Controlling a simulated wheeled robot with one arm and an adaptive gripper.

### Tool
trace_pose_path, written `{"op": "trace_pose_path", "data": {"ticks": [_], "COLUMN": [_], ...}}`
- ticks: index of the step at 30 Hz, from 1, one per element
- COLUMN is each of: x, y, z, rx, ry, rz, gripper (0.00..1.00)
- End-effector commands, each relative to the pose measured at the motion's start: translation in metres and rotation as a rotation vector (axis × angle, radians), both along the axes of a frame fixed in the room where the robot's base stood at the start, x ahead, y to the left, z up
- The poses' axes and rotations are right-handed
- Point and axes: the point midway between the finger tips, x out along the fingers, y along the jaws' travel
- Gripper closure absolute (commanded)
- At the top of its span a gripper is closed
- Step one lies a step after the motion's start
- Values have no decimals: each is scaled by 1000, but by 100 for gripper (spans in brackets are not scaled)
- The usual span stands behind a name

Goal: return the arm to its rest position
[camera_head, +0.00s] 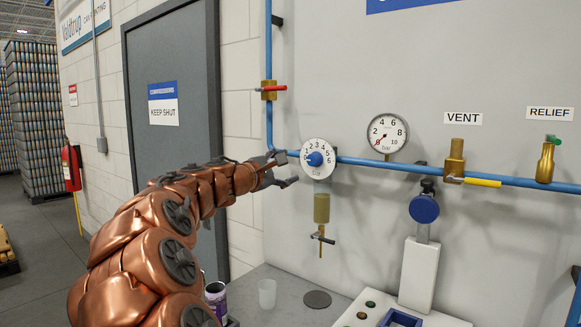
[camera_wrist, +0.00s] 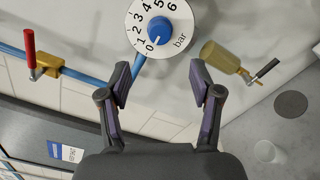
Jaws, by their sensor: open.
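My copper arm reaches from the bottom left in the head view, and my gripper (camera_head: 284,169) is at its end, just left of the regulator dial. In the wrist view my gripper (camera_wrist: 160,85) is open and empty, its two dark fingers spread apart. The regulator dial (camera_wrist: 158,30), white with a blue knob, lies just beyond the fingertips; it also shows in the head view (camera_head: 318,158). I see a gap between the fingers and the dial in the wrist view. No rest position is marked in view.
A blue pipe (camera_head: 372,163) runs along the wall with a red-handled valve (camera_head: 269,90), a pressure gauge (camera_head: 388,133), a vent valve (camera_head: 454,160) and a relief valve (camera_head: 545,162). A filter bowl (camera_head: 321,208) hangs under the dial. A clear cup (camera_head: 267,293) stands on the bench below.

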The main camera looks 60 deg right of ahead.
Motion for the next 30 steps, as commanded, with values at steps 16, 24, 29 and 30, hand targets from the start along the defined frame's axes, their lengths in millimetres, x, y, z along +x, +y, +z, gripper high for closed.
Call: {"op": "trace_pose_path", "data": {"ticks": [16, 24, 29, 30], "x": [0, -3, -11, -12], "y": [0, 19, 61, 73], "z": [0, -16, -56, -68], "rx": [0, 52, 175, 213], "ry": [0, -86, -256, -298], "rz": [0, -2, -19, -23], "gripper": [36, 36, 36, 36]}}
